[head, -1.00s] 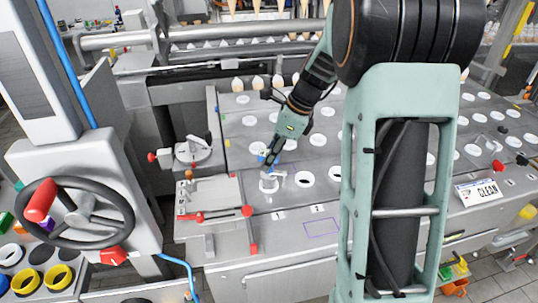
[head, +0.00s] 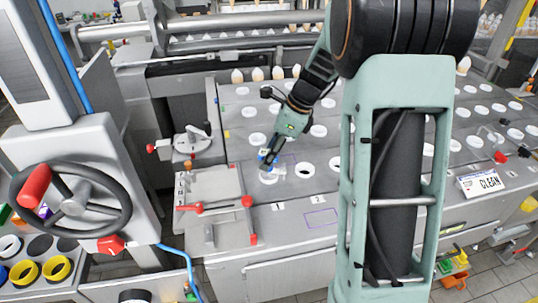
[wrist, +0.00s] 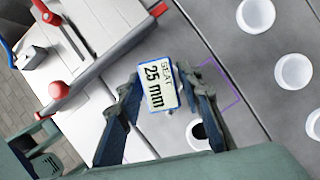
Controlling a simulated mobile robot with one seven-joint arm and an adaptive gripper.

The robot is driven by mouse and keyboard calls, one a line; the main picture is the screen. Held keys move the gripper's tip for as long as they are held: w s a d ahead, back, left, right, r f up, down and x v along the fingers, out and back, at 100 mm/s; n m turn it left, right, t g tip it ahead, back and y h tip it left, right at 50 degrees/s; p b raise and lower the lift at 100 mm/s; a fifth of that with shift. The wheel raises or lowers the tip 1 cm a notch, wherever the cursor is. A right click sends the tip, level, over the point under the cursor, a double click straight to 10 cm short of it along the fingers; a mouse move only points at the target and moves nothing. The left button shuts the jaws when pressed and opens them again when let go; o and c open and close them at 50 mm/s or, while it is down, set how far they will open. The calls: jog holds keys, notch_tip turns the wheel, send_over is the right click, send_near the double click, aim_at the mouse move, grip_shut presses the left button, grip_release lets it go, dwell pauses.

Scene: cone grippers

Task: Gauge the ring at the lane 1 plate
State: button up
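My gripper (head: 266,163) is over the left front part of the grey plate. It is shut on a gauge block (wrist: 158,86), a white tag with a blue edge marked "SEAT 25 mm", between its two fingertips (wrist: 160,88). In the head view the blue and white block (head: 264,155) is just above a white ring (head: 268,178) in the front row. I cannot tell whether they touch. In the wrist view a white ring with a dark opening (wrist: 200,134) shows beside the right finger, partly hidden by it. The number 1 label (head: 278,206) is on the ledge in front.
A clamp fixture with red knobs (head: 248,201) stands close left of my gripper. A round dial fixture (head: 191,143) is behind it. A purple outline (wrist: 232,88) lies near the block. A "CLEAN" sign (head: 480,183) is at right.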

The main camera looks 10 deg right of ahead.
aim_at(285, 171)
jog(key=shift+o, duration=1)
jog(key=v, duration=1.2)
